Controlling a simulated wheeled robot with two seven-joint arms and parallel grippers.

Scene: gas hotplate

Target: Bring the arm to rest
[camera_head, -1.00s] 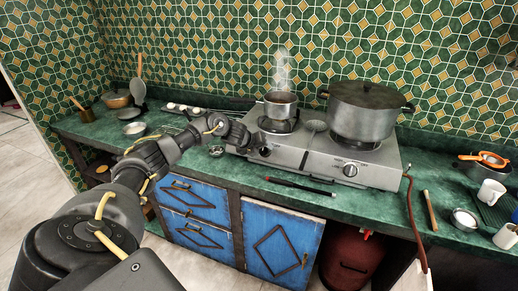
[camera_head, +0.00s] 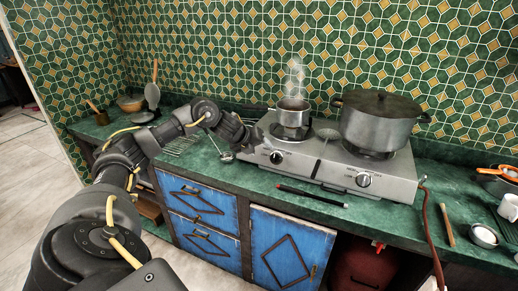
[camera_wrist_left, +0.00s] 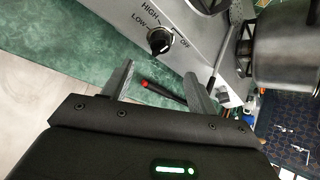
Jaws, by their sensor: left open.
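My left gripper (camera_head: 258,134) is at the left front corner of the gas hotplate (camera_head: 325,178), up and left of the left knob (camera_head: 277,157). In the left wrist view its two fingers (camera_wrist_left: 158,84) stand apart with nothing held between them. The same knob (camera_wrist_left: 159,41) shows beyond the fingertips, apart from them, with LOW, HIGH and OFF marked around it. A small saucepan (camera_head: 292,116) with steam above it is on the left burner. My right gripper is not in view.
A large lidded pot (camera_head: 378,128) stands on the right burner, above the right knob (camera_head: 363,180). A dark stick with a red end (camera_head: 312,195) lies on the green counter (camera_head: 235,178) before the hotplate. A red hose (camera_head: 431,225) hangs at the right.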

